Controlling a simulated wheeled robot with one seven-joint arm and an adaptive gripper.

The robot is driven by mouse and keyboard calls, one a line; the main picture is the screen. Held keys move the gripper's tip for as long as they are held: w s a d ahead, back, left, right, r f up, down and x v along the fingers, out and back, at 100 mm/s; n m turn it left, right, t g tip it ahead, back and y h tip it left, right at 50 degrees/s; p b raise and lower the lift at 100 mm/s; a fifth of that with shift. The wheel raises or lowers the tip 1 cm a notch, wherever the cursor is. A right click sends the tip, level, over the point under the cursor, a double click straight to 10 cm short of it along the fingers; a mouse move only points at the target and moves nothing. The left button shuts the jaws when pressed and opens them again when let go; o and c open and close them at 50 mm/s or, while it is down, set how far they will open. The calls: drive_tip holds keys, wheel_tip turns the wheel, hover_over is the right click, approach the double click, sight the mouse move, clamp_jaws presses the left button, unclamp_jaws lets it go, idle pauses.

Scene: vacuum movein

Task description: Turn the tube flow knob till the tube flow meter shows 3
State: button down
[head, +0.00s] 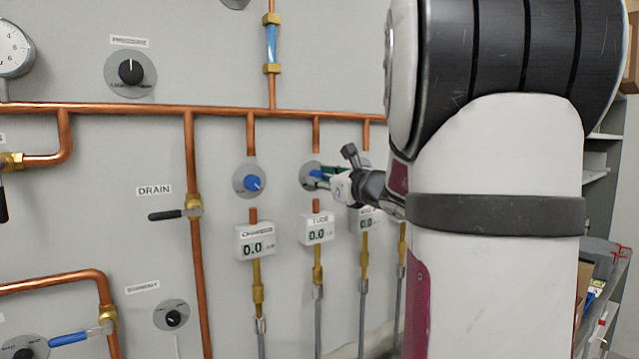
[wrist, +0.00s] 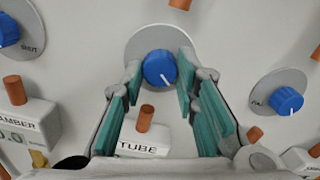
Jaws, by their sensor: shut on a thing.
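The tube flow knob (wrist: 159,69) is a blue dial with a white pointer line, on a grey round plate in the wrist view. The line points down and slightly right. My gripper (wrist: 161,82) has its green-padded fingers on either side of the knob, shut on it. In the head view my gripper (head: 325,176) reaches the panel from the right and partly hides the knob. The tube flow meter (head: 317,230), a white box labelled TUBE below the knob, shows 0.0. In the wrist view only the top of its label (wrist: 143,149) shows.
The chamber knob (head: 253,183) and its meter (head: 256,243), showing 0.0, are to the left. Another blue knob (wrist: 286,100) is to the right, with its meter (head: 368,219) partly hidden by my arm. A copper pipe (head: 150,108) runs above; the drain valve handle (head: 166,215) juts out at left.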

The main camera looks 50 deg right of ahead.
drive_tip(key=n+b, duration=1.6)
drive_tip(key=b, duration=0.6)
drive_tip(key=shift+f+n, duration=0.1)
drive_tip(key=shift+n, duration=0.3)
drive_tip(key=c, duration=1.2)
unclamp_jaws()
drive_tip(key=shift+c, duration=0.2)
drive_tip(key=v, duration=1.2)
